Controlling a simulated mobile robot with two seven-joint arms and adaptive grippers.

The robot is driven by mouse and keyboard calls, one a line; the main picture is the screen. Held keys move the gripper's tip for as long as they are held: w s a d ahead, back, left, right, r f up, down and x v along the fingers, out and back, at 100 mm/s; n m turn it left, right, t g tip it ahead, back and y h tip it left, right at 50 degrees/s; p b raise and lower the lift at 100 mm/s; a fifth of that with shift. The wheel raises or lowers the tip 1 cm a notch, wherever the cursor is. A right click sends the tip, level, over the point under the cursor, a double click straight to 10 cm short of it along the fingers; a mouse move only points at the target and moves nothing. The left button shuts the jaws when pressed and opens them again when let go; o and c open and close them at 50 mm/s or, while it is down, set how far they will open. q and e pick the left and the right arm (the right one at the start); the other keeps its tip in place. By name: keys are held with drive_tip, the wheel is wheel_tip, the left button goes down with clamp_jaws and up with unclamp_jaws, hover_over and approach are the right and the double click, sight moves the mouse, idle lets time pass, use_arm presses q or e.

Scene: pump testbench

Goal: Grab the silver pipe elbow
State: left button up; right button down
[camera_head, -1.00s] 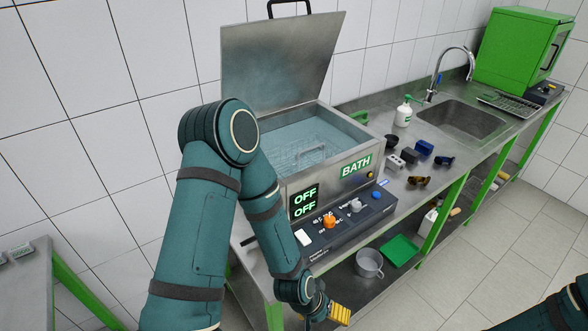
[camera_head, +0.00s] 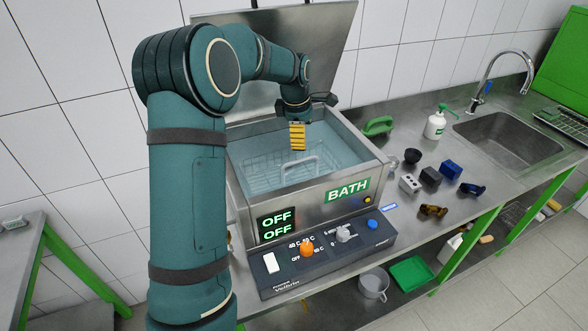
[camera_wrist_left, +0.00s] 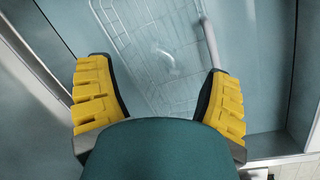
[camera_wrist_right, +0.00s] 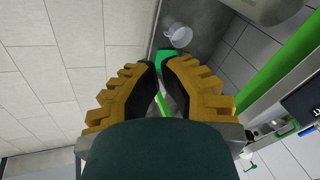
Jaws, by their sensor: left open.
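My left gripper (camera_head: 297,138) is open and points down over the open bath (camera_head: 345,128). In the left wrist view, its yellow fingers (camera_wrist_left: 160,95) are wide apart with nothing between them. Below them is a wire basket (camera_wrist_left: 135,25) in the water. A faint, pale shape (camera_wrist_left: 168,62) shows in the basket between the fingertips; it may be the silver pipe elbow, but it is blurred by the water. My right gripper (camera_wrist_right: 160,66) shows only in its wrist view, fingertips close together, empty, over the floor side.
The bath lid (camera_head: 335,40) stands open behind my left arm. The basket handle (camera_head: 285,170) rises at the front. Right of the bath are a black cup (camera_head: 412,156), several blocks, a brass pipe part (camera_head: 433,210), a blue elbow-like part (camera_head: 472,188) and a soap bottle (camera_head: 435,124).

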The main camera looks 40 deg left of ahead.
use_arm(q)
drive_tip(key=s+a+f+n+g, duration=0.2)
drive_tip(key=s+a, duration=0.2)
drive_tip(key=a, duration=0.1)
hover_over(290, 172)
drive_tip(key=s+a, duration=0.2)
wheel_tip(290, 172, down, 7)
drive_tip(key=shift+w+r, duration=0.1)
drive_tip(key=shift+r, duration=0.1)
drive_tip(key=shift+a+f+b, duration=0.2)
drive_tip(key=shift+f+b, duration=0.15)
drive_tip(key=shift+f, duration=2.85)
clamp_jaws()
use_arm(e)
drive_tip(key=s, duration=0.1)
drive_tip(key=s+a, duration=0.1)
drive_tip(key=s, duration=0.1)
drive_tip(key=shift+s+a+f+m+g+y, duration=0.1)
drive_tip(key=shift+a+f+m+g+y, duration=0.05)
drive_tip(key=shift+a+m+g+y, duration=0.2)
